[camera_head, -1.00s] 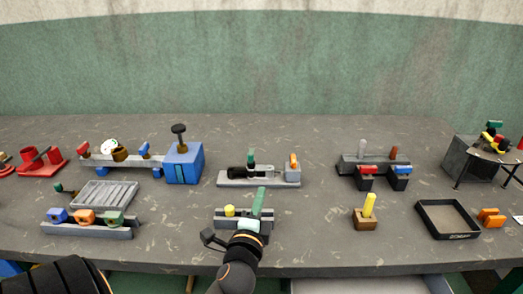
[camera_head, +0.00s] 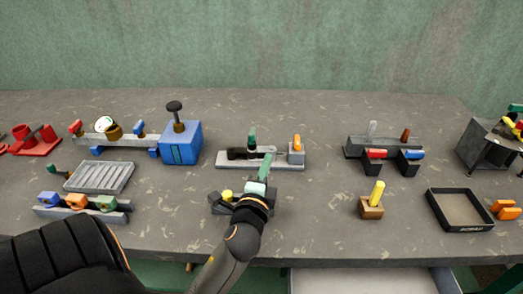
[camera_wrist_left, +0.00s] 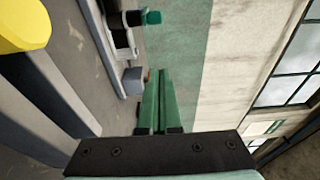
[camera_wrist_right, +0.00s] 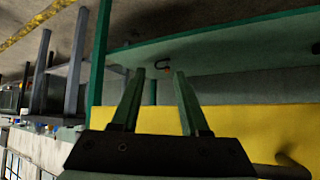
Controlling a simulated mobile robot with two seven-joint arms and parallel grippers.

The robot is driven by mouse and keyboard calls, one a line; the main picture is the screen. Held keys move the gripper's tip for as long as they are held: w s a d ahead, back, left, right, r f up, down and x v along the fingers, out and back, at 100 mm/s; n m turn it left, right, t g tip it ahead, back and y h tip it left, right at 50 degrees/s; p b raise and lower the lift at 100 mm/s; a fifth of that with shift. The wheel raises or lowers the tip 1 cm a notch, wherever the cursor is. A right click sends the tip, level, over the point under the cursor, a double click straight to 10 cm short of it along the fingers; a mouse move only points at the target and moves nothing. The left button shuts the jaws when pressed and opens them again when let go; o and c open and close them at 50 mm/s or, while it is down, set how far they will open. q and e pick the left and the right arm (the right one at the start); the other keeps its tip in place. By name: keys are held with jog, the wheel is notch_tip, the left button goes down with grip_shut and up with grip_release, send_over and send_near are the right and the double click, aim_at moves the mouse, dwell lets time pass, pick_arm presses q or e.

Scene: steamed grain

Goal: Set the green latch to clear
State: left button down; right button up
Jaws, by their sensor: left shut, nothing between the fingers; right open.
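A bolt-like latch with a green knob (camera_head: 252,138) and a dark body (camera_head: 243,153) sits on a pale grey rail (camera_head: 228,165) in the middle of the table. The green knob also shows at the top of the left wrist view (camera_wrist_left: 152,17). My left gripper (camera_head: 269,156) is shut and empty, its green fingers together just right of the dark body in the head view. Whether it touches the latch I cannot tell. In the left wrist view the fingers (camera_wrist_left: 157,78) point along the rail's side. My right gripper (camera_wrist_right: 155,82) is open and empty, away from the table fixtures.
An orange handle (camera_head: 297,143) stands at the rail's right end. A dark block with a yellow knob (camera_head: 227,195) lies under my left arm. A blue box (camera_head: 181,145) stands left, a fixture with red and blue handles (camera_head: 385,147) right.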

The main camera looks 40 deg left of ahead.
pick_arm(q)
jog(key=x, duration=0.9)
jog(key=shift+w+p, duration=0.1)
jog(key=shift+p, duration=0.3)
jog(key=shift+a, duration=0.4)
jog(key=shift+s+a+p, duration=0.2)
jog(key=shift+s+a, duration=0.35)
jog(key=shift+s, duration=0.15)
jog(key=shift+s+a+p, duration=0.2)
jog(key=shift+s+a, duration=0.3)
jog(key=shift+s, duration=0.2)
pick_arm(e)
jog(key=shift+s+d+r, duration=0.2)
jog(key=shift+d+r, duration=0.05)
jog(key=shift+r, duration=0.25)
pick_arm(q)
jog(key=shift+a+m+t+h, duration=0.1)
jog(key=shift+m+t+h, duration=0.25)
jog(key=shift+h, duration=0.25)
jog(key=shift+s+r+m, duration=0.1)
jog(key=shift+s+m, duration=0.15)
jog(key=shift+h+p, duration=0.35)
jog(key=shift+h, duration=0.15)
pick_arm(e)
jog(key=shift+s+r, duration=0.35)
jog(key=shift+s, duration=0.5)
